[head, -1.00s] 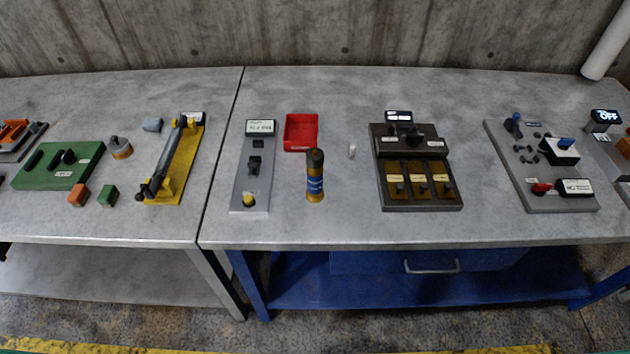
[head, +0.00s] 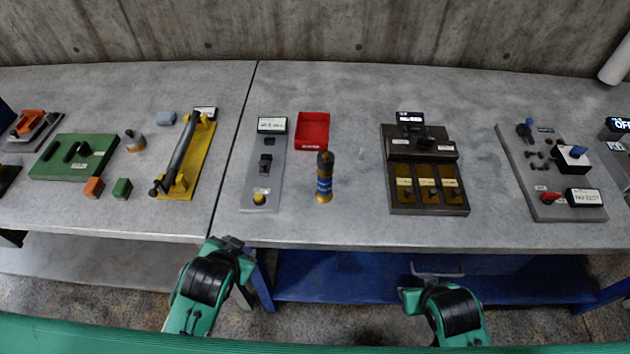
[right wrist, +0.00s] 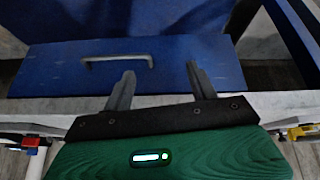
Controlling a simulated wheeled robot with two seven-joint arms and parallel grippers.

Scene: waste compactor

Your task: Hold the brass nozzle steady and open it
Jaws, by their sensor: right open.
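The brass nozzle (head: 324,177) stands upright on the bench right of the grey panel. It is a short cylinder with a dark top, a blue band and brass-coloured parts. My left arm's end (head: 232,245) is low in front of the bench, left of the nozzle; its fingers are not clear. My right arm is low in front of the bench, right of the nozzle. In the right wrist view my right gripper (right wrist: 160,78) is open and empty, its two fingers apart before a blue drawer front. Neither arm touches the nozzle.
A red tray (head: 312,132) lies behind the nozzle. The grey switch panel (head: 262,185) is to its left, the dark three-panel box (head: 428,205) to its right. A yellow stand (head: 190,178) is farther left. The blue drawer (right wrist: 60,70) has a metal handle (right wrist: 118,60). Bare bench lies between nozzle and box.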

